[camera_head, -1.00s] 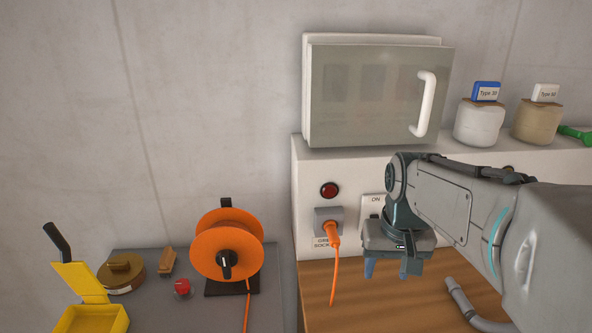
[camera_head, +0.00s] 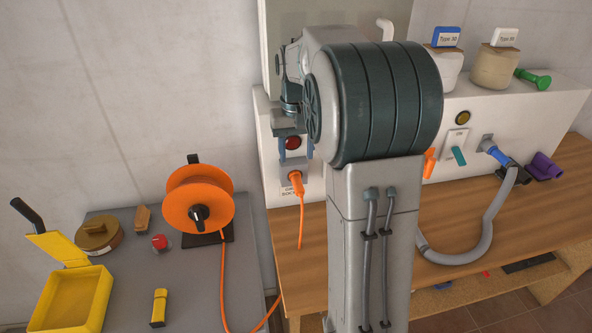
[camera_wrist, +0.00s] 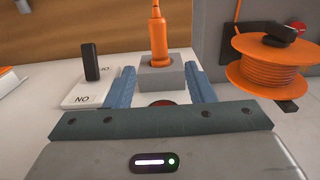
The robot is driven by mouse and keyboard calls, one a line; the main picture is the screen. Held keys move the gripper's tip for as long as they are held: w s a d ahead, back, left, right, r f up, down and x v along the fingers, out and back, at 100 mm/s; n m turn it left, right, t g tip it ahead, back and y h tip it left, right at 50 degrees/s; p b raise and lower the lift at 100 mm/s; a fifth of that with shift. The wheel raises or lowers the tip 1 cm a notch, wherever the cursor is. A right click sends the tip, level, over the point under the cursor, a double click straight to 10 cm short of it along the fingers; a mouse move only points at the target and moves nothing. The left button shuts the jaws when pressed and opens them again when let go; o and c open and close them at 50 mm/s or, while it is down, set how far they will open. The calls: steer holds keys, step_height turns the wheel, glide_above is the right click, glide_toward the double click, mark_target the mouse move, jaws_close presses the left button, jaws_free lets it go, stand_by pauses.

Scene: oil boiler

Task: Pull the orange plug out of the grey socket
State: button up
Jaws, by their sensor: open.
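The orange plug (camera_head: 296,183) sits in the grey socket (camera_head: 284,172) on the front of the white panel, its cord hanging down. In the wrist view the picture is turned over: the plug (camera_wrist: 158,38) rises from the grey socket (camera_wrist: 163,76) at the top middle. My gripper (camera_head: 295,154) is open and empty at the panel, just above the socket. Its two blue fingers (camera_wrist: 162,88) lie to either side of the socket in the wrist view, with the red button (camera_wrist: 162,102) between them. I cannot tell whether they touch the socket.
The orange cable reel (camera_head: 199,200) stands on the grey table to the left, near a red button (camera_head: 160,242) and a yellow box (camera_head: 70,300). A switch (camera_head: 456,145) and a grey hose (camera_head: 480,235) are to the right. My arm hides part of the panel.

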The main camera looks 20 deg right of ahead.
mark_target(297, 179)
step_height(297, 179, down, 8)
steer(key=shift+f+p, duration=0.2)
steer(key=shift+p, duration=0.15)
steer(key=shift+s, duration=0.1)
jaws_close()
